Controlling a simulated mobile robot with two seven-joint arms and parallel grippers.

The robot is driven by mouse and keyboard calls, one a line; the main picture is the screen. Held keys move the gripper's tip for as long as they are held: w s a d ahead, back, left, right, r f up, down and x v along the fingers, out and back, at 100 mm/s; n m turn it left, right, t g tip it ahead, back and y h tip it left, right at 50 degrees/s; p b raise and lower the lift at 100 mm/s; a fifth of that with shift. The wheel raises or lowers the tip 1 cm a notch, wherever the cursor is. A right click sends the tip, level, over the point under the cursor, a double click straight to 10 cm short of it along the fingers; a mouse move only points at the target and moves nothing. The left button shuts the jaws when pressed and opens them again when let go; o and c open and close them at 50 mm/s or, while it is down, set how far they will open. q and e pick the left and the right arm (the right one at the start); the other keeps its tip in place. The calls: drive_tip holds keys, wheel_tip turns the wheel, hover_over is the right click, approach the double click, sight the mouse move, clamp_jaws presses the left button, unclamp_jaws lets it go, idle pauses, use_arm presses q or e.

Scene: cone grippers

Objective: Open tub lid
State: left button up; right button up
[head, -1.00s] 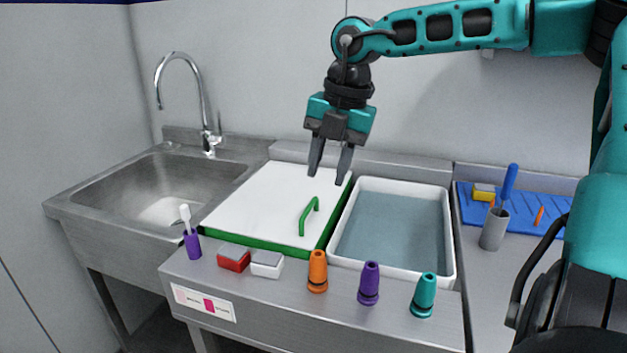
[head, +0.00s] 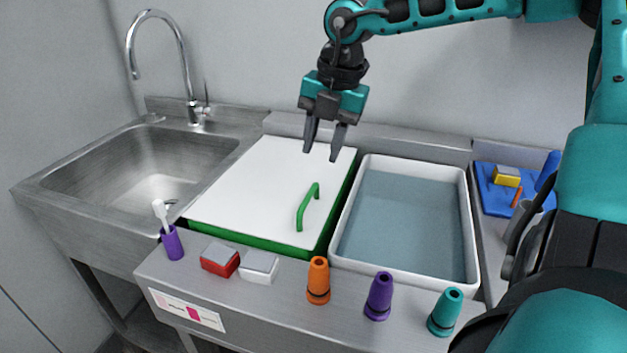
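The tub lid (head: 255,190) is a white panel with a green rim, lying flat on the counter between the sink and an open white tub. A green arched handle (head: 308,206) stands on its right half. My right gripper (head: 322,156) hangs above the far right part of the lid, fingers pointing down. Its two dark fingers are apart with nothing between them. It is behind and above the handle, not touching it. What lies under the lid is hidden. My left gripper is not in view.
The open white tub (head: 470,235) holds grey-blue liquid or a grey-blue floor. Orange (head: 318,281), purple (head: 379,297) and teal (head: 444,312) cones stand along the front edge, with red (head: 220,260) and white (head: 259,267) blocks. The sink (head: 130,170) and tall faucet (head: 190,75) are left.

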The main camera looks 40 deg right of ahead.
sight(312, 191)
drive_tip(key=f, duration=0.2)
drive_tip(key=w+f, duration=0.1)
drive_tip(key=f, duration=0.5)
drive_tip(key=shift+w+a+f, duration=0.15)
drive_tip(key=shift+w+a, duration=0.1)
drive_tip(key=shift+a, duration=0.05)
drive_tip(key=shift+c, duration=0.3)
clamp_jaws()
